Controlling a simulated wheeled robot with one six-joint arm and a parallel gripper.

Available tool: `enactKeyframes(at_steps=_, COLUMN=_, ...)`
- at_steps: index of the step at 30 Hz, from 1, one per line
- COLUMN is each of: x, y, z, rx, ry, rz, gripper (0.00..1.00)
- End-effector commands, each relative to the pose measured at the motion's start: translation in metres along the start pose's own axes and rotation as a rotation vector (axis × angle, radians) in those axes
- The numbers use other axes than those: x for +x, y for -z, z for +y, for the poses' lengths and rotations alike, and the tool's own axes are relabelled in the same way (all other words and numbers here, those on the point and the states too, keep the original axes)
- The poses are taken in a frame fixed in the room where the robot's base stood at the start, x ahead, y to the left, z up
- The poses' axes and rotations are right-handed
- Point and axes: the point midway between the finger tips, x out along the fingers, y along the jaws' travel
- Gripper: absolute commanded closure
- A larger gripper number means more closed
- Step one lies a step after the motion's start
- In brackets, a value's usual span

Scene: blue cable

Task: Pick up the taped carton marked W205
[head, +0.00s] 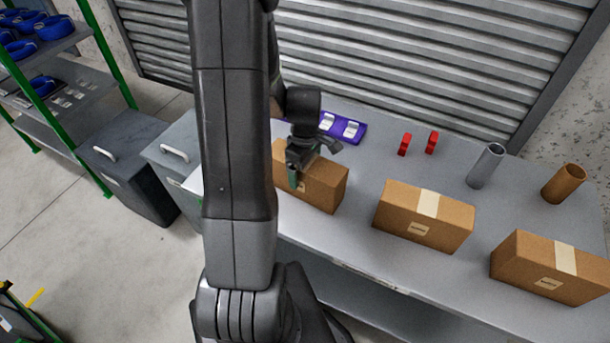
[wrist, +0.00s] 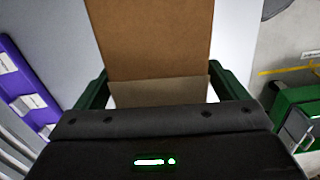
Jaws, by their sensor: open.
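Three brown cartons stand on the grey table: a left carton (head: 325,190), a middle carton (head: 400,207) and a right carton (head: 522,258). The middle and right ones show pale tape over the top and a small front label; the markings are too small to read, so I cannot tell which is W205. My gripper (head: 296,181) is at the left carton, partly hiding it along with my arm. In the wrist view my gripper (wrist: 160,88) is open, its green fingers on either side of a brown carton (wrist: 155,40) with a paler band near the palm.
On the table (head: 365,240) are a purple tray (head: 350,128), two red pieces (head: 404,144), a grey tube (head: 485,166) and a brown tube (head: 563,184). A ribbed shutter (head: 420,60) stands behind. Dark bins (head: 125,165) and a green-framed shelf (head: 70,85) are at left.

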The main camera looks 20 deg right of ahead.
Motion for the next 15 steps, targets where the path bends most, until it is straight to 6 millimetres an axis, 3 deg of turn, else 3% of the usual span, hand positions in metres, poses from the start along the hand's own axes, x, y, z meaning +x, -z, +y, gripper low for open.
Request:
enactKeyframes(at_steps=3, x=-0.0002, y=0.0, z=0.0, rx=0.0, ry=0.0, rz=0.0, gripper=0.09)
enactKeyframes(at_steps=13, x=-0.0004, y=0.0, z=0.0, rx=0.0, ry=0.0, rz=0.0, gripper=0.74)
enactKeyframes(at_steps=15, x=-0.0011, y=0.0002, z=0.0004, rx=0.0, ry=-0.001, rz=0.0, gripper=0.76)
